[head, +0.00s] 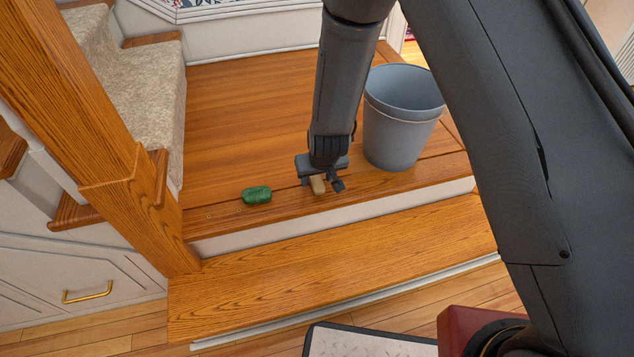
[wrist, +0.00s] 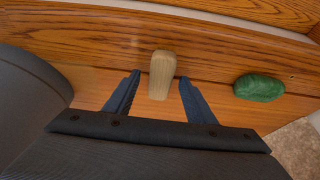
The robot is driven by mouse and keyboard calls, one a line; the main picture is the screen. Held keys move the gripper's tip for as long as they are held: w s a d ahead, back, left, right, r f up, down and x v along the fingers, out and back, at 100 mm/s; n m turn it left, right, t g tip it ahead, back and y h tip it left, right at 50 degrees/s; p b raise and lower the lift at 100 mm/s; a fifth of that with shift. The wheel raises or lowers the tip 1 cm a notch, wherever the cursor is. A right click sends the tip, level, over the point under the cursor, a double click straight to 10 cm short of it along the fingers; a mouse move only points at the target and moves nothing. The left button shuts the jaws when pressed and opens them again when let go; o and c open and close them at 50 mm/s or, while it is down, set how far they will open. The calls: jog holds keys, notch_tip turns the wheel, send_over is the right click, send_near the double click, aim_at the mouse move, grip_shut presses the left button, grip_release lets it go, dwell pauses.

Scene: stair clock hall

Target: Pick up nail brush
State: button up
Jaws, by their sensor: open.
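The nail brush looks to be the pale wooden block (head: 318,184) on the wooden landing near its front edge. It also shows in the wrist view (wrist: 162,72), lying lengthwise between the fingers; no bristles can be made out. My gripper (head: 325,184) is directly above it in the head view and partly hides it. In the wrist view my gripper (wrist: 160,82) is open, with one finger on each side of the block and a gap on both sides. Nothing is held.
A green oval object (head: 257,195) lies left of the block; in the wrist view it is at the right (wrist: 259,88). A grey bin (head: 400,125) stands close on the right. A wooden newel post (head: 125,170) rises at the left. The landing behind is clear.

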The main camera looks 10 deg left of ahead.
aim_at(317, 180)
jog(key=shift+c, duration=0.3)
jog(key=c, duration=1.1)
jog(key=shift+r, duration=0.1)
notch_tip(317, 180, up, 10)
jog(key=p, duration=0.5)
